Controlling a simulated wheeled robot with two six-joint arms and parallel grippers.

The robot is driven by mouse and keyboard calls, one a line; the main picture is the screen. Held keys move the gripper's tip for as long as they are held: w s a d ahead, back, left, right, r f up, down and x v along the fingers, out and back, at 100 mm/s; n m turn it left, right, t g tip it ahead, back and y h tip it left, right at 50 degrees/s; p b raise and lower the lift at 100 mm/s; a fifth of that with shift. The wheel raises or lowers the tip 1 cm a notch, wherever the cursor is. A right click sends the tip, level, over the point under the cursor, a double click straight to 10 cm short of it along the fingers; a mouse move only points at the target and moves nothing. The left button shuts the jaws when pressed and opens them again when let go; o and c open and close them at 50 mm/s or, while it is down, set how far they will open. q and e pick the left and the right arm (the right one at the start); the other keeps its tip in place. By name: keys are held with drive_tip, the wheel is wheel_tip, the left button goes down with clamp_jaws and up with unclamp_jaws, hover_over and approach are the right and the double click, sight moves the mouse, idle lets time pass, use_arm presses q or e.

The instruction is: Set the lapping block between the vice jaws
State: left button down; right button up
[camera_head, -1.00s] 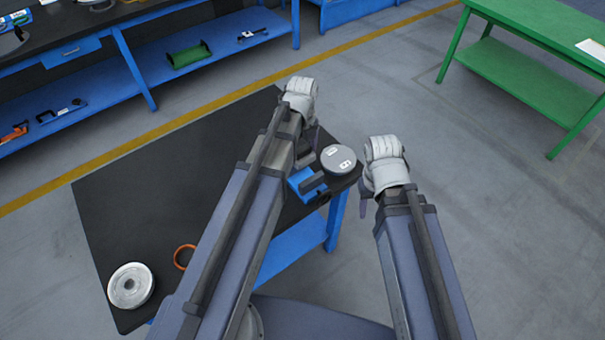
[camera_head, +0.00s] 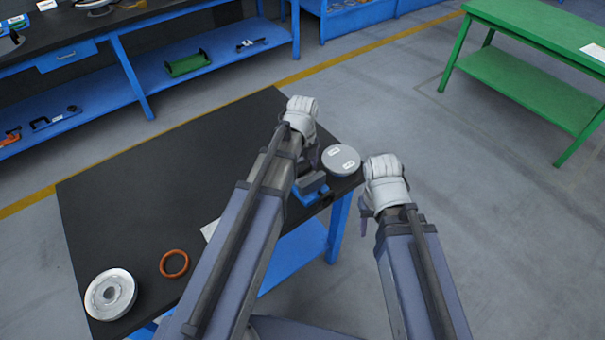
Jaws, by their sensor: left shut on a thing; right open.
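The blue vice (camera_head: 308,198) sits near the right end of the dark table. A grey block (camera_head: 312,182), which looks like the lapping block, shows at the vice, just below my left gripper (camera_head: 309,160). That gripper points down and is shut on it; the fingertips are mostly hidden by my own arm. I cannot tell whether the block is above the jaws or down between them. My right gripper (camera_head: 366,210) is open and empty, off the table's right edge.
An orange ring (camera_head: 174,264) and a silver flanged round part (camera_head: 110,294) lie at the table's (camera_head: 150,190) left front. The table's middle left is clear.

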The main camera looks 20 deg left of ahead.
sight(303, 168)
use_arm(q)
drive_tip(key=shift+f, duration=0.15)
unclamp_jaws()
drive_tip(key=shift+r, duration=0.2)
wheel_tip(303, 168, up, 12)
drive_tip(key=p, duration=1.2)
